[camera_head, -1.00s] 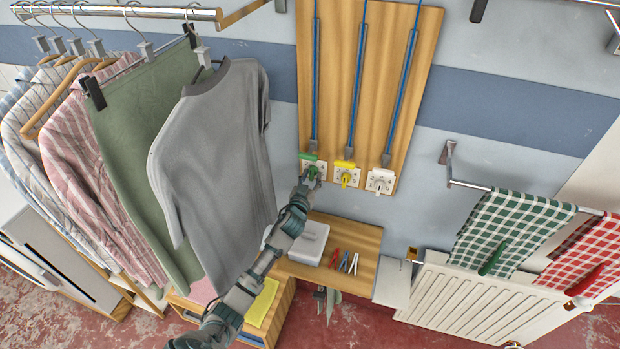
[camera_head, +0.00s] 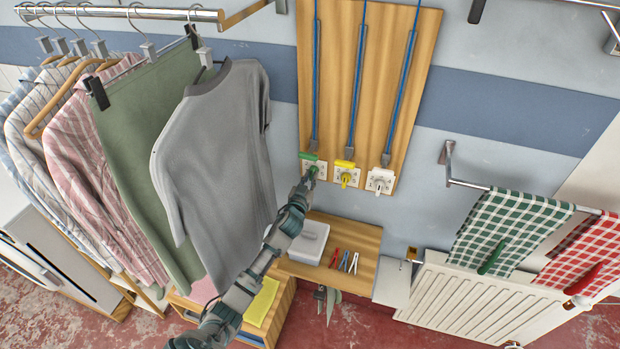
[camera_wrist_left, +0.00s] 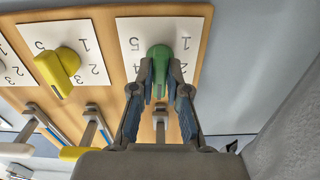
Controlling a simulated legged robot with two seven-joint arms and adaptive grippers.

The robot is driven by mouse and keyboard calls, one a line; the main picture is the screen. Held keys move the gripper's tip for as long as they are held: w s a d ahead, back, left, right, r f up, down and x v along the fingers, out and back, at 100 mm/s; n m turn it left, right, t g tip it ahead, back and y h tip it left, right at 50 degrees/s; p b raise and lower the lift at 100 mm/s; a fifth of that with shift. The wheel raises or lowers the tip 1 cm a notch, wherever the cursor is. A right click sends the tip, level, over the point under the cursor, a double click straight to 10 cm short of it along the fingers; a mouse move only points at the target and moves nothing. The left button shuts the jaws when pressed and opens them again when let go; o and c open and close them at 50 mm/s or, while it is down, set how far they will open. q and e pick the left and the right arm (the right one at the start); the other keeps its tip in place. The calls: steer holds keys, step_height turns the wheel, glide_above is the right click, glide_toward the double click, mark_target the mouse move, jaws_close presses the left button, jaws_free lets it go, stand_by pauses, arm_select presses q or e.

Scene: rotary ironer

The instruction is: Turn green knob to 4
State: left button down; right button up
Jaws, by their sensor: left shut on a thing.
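The green knob (camera_wrist_left: 160,56) sits on a white numbered plate (camera_wrist_left: 188,28) in the left wrist view. My left gripper (camera_wrist_left: 160,82) is shut on the knob, with one finger on each side. The digits 5 and 1 show beside the knob; the 4 is partly hidden by a finger. In the head view the left gripper (camera_head: 312,172) covers most of the green knob, below a green tab (camera_head: 308,156). My right gripper is not in view.
A yellow knob (camera_head: 345,178) and a white knob (camera_head: 380,184) sit right of it on the wooden board (camera_head: 390,90). A grey shirt (camera_head: 215,150) hangs close left of my arm.

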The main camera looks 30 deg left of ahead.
arm_select(q)
steer(key=m, duration=0.1)
steer(key=m+p, duration=0.1)
steer(key=shift+r+m, duration=0.25)
steer(key=shift+m, duration=0.15)
steer(key=m, duration=0.3)
steer(key=shift+m+p, duration=0.3)
steer(key=shift+p, duration=0.1)
steer(key=shift+m+p, duration=0.3)
steer(key=shift+m, duration=2.1)
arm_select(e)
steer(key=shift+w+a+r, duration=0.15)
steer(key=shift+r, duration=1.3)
arm_select(q)
steer(key=shift+a+r, duration=0.1)
steer(key=c, duration=1.2)
jaws_free()
steer(key=shift+o, duration=0.2)
steer(key=shift+w+f, duration=0.3)
steer(key=shift+f, duration=0.1)
steer(key=v, duration=1.2)
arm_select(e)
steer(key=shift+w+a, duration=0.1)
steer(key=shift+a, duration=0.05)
arm_select(q)
steer(key=shift+f, duration=0.1)
